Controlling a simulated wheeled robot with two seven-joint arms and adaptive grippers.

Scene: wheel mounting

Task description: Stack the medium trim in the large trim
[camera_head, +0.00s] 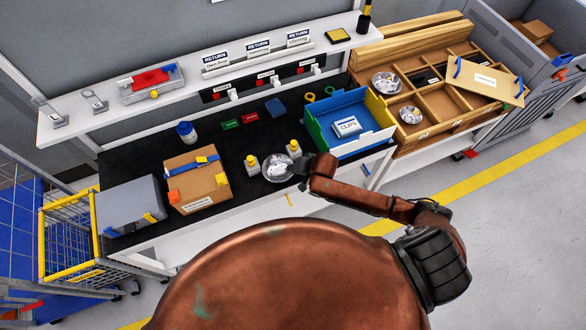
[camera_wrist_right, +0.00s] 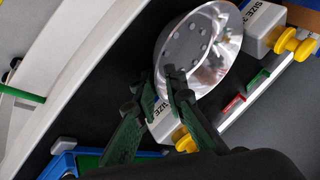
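Two more round trims, a bigger one (camera_head: 386,82) and a smaller one (camera_head: 410,115), sit in the wooden compartment tray. Which trim is medium or large I cannot tell for sure. My right gripper (camera_head: 300,165) is at the right edge of the trim on the work surface. In the right wrist view its fingertips (camera_wrist_right: 160,90) are close together at the rim; whether they clamp it is unclear. My left gripper is out of view.
A cardboard box (camera_head: 197,187) and a grey case (camera_head: 130,205) stand left. A blue bin (camera_head: 345,125) stands right, before the wooden tray (camera_head: 440,102). A shelf (camera_head: 110,115) runs behind.

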